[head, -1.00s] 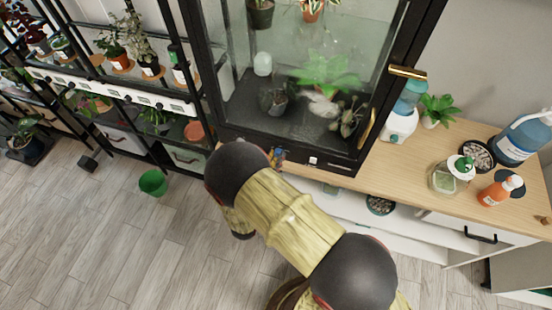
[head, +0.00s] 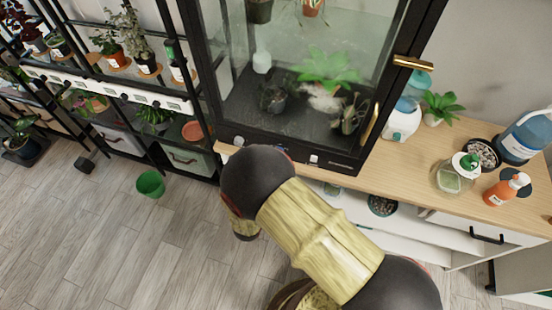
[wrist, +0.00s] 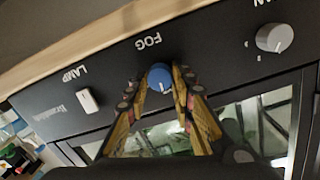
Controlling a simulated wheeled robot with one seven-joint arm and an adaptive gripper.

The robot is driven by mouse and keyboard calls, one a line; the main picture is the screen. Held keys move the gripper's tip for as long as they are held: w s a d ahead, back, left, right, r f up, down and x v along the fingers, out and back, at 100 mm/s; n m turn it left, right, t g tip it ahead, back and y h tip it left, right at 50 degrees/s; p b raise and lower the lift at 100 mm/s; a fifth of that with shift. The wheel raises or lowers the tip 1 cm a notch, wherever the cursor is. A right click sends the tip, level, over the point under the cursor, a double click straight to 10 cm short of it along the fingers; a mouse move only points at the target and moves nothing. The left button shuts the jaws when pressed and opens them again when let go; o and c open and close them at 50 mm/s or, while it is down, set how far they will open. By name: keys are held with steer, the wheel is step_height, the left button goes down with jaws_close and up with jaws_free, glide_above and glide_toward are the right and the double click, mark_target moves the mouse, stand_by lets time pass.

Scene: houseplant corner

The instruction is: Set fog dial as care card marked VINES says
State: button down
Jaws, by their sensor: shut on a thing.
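The blue fog dial (wrist: 157,77) sits under the upside-down word FOG on the black cabinet panel (wrist: 112,70) in the wrist view. A small white mark shows at its lower right in the picture. My gripper (wrist: 161,83) has one yellow-and-black finger on each side of the dial and is shut on it. In the head view my arm hides the gripper and most of the dial. I cannot make out a care card marked VINES in either view.
A grey knob (wrist: 274,37) and a white LAMP switch (wrist: 87,100) flank the dial. The glass cabinet (head: 335,165) stands on a wooden counter (head: 425,160) with bottles and a jar. A green bucket (head: 150,184) stands on the floor at left.

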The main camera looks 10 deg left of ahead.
steer(key=shift+d+f+m+y+b, duration=0.1)
steer(key=shift+m+y+b, duration=0.25)
steer(key=shift+m+b, duration=2.4)
steer(key=shift+d+f+m+y+b, duration=0.1)
steer(key=shift+m+y+b, duration=0.25)
steer(key=shift+m+b, duration=2.4)
steer(key=shift+m+p, duration=0.4)
steer(key=shift+m, duration=0.3)
steer(key=c, duration=1.5)
jaws_free()
steer(key=shift+a+r, duration=0.1)
steer(key=s, duration=1.2)
steer(key=shift+r, duration=0.3)
